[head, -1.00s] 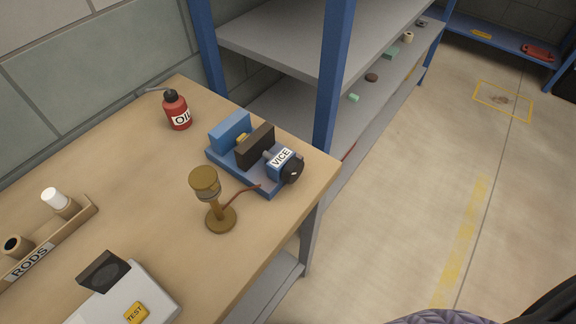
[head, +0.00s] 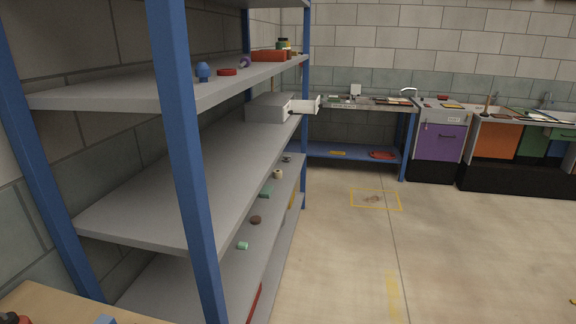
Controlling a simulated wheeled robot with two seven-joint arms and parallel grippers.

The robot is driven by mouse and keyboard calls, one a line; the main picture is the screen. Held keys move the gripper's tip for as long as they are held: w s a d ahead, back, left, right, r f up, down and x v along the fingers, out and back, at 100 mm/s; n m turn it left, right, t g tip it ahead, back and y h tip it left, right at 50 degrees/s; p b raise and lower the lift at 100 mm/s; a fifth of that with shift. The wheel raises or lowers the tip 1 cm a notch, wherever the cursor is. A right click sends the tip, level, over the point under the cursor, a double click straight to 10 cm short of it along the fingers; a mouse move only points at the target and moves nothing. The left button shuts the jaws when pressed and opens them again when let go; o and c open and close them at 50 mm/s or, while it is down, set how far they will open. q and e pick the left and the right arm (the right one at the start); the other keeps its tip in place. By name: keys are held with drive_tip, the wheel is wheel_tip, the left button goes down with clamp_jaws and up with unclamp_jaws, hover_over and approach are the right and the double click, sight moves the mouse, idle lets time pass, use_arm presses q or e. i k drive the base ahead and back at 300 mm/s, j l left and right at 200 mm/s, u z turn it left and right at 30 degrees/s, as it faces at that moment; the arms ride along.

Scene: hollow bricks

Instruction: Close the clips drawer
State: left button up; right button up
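A grey-white box (head: 268,107) stands on the middle shelf of the blue-posted rack in the head view. A pale drawer-like part (head: 305,104) sticks out from its right side, past the shelf edge. No label on it can be read, so I cannot tell whether it is the clips drawer. Farther back, a counter has a purple front (head: 440,142) with a dark handle and a small label too small to read. Neither of my grippers is in view.
The rack's near blue post (head: 186,150) stands close at the left. A workbench corner (head: 60,305) shows at the bottom left. An orange front (head: 496,140) and green fronts stand at the back right. The floor (head: 470,250) at the right is mostly clear.

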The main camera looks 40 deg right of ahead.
sight(304, 104)
drive_tip(key=i+l+z, duration=0.4)
drive_tip(key=l, duration=0.5)
drive_tip(key=i+l+z, duration=0.35)
drive_tip(key=i+l, duration=0.35)
drive_tip(key=i+l+z, duration=0.4)
drive_tip(key=i+l, duration=0.25)
